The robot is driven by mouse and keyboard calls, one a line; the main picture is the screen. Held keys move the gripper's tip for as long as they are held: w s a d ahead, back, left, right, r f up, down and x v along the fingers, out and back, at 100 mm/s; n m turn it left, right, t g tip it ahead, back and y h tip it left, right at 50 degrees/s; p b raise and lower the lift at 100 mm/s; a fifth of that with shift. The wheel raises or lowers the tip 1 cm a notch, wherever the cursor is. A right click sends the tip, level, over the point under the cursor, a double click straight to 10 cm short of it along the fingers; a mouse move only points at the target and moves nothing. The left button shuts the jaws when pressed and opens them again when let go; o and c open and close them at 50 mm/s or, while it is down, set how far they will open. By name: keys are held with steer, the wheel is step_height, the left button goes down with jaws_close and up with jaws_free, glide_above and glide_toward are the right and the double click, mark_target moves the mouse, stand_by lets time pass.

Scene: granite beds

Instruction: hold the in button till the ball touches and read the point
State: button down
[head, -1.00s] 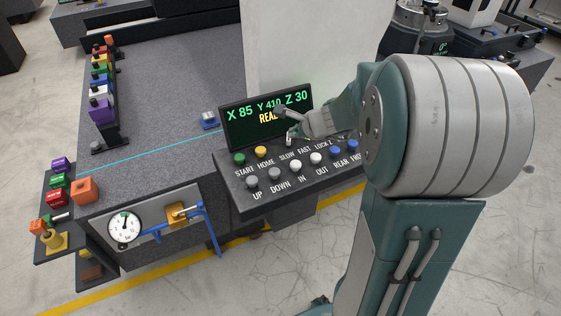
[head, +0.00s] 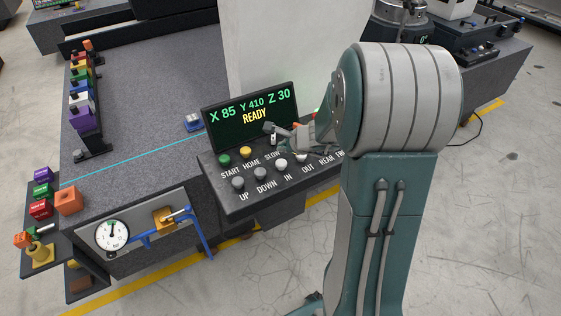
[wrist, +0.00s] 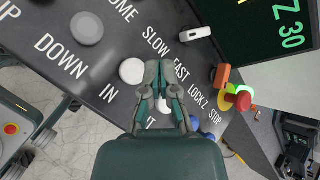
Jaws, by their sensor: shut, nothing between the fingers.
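The white IN button (head: 281,163) is on the sloped control panel (head: 232,204) and also shows in the wrist view (wrist: 132,71), just left of my fingertips. My gripper (head: 268,127) is shut and empty, over the panel; its tips (wrist: 156,66) appear beside the IN button, and I cannot tell their height above it. The white OUT button (head: 301,156) is partly behind the fingers in the wrist view. The display (head: 252,117) reads X 85, Y 410, Z 30 and READY. I cannot make out the ball in any view.
The grey DOWN button (head: 260,173) is left of IN. A white SLOW/FAST lever (wrist: 195,33), an orange control (wrist: 222,76) and a red STOP button (wrist: 243,100) stand close by. A granite bed (head: 140,115) lies behind; a dial gauge (head: 111,236) hangs on its front.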

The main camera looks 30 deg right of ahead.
mark_target(283, 162)
steer(key=shift+d+f, duration=0.25)
steer(key=shift+f, duration=1.15)
steer(key=shift+a+f, duration=0.15)
steer(key=shift+a, duration=0.25)
steer(key=shift+d, duration=0.25)
steer(key=shift+a, duration=0.1)
steer(key=shift+f, duration=0.15)
steer(key=shift+f, duration=0.2)
